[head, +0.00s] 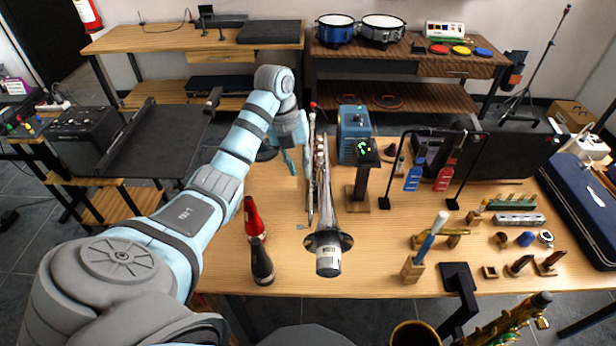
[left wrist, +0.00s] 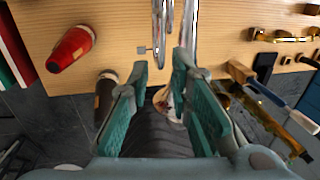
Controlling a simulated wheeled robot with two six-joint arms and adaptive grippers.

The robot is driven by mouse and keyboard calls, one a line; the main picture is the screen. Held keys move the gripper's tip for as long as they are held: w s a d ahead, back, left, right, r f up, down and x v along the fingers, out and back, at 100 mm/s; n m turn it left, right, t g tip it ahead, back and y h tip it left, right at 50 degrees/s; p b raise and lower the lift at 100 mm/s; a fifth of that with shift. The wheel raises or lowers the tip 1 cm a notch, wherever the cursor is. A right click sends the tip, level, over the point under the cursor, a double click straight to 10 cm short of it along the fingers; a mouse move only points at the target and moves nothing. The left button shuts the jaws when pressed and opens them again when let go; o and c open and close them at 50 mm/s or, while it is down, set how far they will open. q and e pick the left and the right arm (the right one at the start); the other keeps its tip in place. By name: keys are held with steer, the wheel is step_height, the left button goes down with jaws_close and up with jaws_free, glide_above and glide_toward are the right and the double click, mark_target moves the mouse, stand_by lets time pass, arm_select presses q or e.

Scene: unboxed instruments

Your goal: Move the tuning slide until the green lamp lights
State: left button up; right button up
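A silver brass instrument (head: 322,180) with long tubes lies lengthwise on the table, its dark-rimmed bell end towards me. Its tubes (left wrist: 190,28) also show at the top of the left wrist view. I cannot make out which part is the tuning slide. A black device on a post (head: 366,156), right of the instrument, shows bright green marks on its top face. My left gripper (head: 297,160) is just left of the instrument's far part. In the left wrist view its two fingers (left wrist: 160,70) are apart, with nothing clearly held. My right gripper is out of view.
A blue box (head: 354,134) stands behind the black device. A red bottle-shaped object (head: 253,217) and a black one (head: 262,262) stand left of the bell. A black rack (head: 445,135) holds blue and red tags. Small parts and a blue case (head: 585,205) fill the right.

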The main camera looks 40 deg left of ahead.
mark_target(310, 200)
arm_select(q)
steer(key=f+b, duration=0.2)
steer(key=f, duration=0.1)
steer(key=w+d+f+b, duration=0.1)
steer(key=f, duration=0.2)
steer(key=f+b, duration=0.2)
steer(key=f, duration=0.2)
steer(key=shift+w+d+b, duration=0.25)
steer(key=shift+d+b, duration=0.05)
steer(key=shift+d, duration=0.05)
steer(key=shift+d+f, duration=0.1)
steer(key=shift+f, duration=0.55)
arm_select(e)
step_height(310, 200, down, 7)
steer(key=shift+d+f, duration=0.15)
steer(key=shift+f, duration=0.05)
arm_select(q)
steer(key=shift+c, duration=0.3)
steer(key=shift+c, duration=1.4)
jaws_close()
